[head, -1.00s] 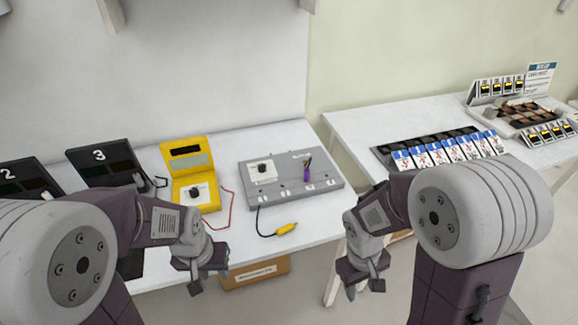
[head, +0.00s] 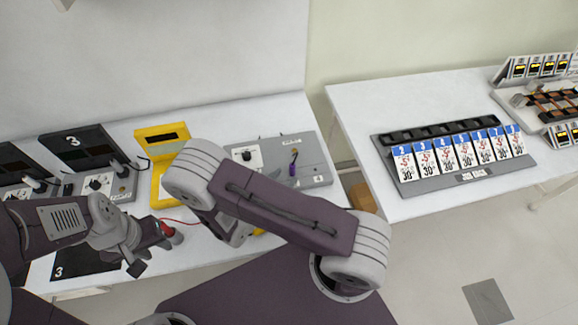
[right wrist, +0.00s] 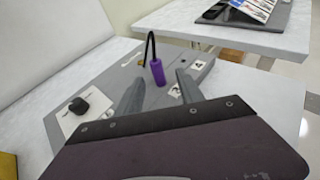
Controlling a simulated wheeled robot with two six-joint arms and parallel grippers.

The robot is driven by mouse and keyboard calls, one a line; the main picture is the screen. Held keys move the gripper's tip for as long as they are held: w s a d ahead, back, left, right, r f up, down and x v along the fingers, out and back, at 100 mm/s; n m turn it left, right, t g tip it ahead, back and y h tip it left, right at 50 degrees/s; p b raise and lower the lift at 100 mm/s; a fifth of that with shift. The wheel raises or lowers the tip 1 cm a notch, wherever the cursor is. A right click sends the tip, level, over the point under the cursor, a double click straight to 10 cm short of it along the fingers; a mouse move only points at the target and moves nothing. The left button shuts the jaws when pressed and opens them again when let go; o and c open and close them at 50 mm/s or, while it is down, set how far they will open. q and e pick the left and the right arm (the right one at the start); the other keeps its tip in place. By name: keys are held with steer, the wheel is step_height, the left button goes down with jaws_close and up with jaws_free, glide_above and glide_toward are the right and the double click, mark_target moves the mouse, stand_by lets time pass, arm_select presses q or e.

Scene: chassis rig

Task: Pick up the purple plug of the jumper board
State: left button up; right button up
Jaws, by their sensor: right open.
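The purple plug (head: 292,168) stands upright on the grey jumper board (head: 315,165), with a black lead from its top. It also shows in the right wrist view (right wrist: 157,72). My right gripper (right wrist: 158,92) is open and empty, its two fingers apart. In that view the plug appears between and just beyond the fingertips, apart from them.
A yellow meter (head: 160,140) stands left of the board, with a red wire in front. Dark numbered units (head: 80,150) are further left. A black knob (right wrist: 78,105) rises from the board. A second table (head: 345,105) at right holds a card rack (head: 410,190).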

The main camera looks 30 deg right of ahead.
mark_target(291, 170)
steer(key=shift+x, duration=0.8)
steer(key=x, duration=0.2)
steer(key=p+x, duration=0.1)
steer(key=x, duration=0.1)
steer(key=shift+w+d+r, duration=0.15)
steer(key=shift+w+d, duration=0.05)
steer(key=shift+w, duration=0.05)
steer(key=shift+w+d, duration=0.1)
steer(key=shift+w, duration=0.05)
arm_select(q)
steer(key=shift+w+d+r, duration=0.15)
steer(key=shift+d+r, duration=0.05)
steer(key=shift+r, duration=0.6)
arm_select(e)
jaws_close()
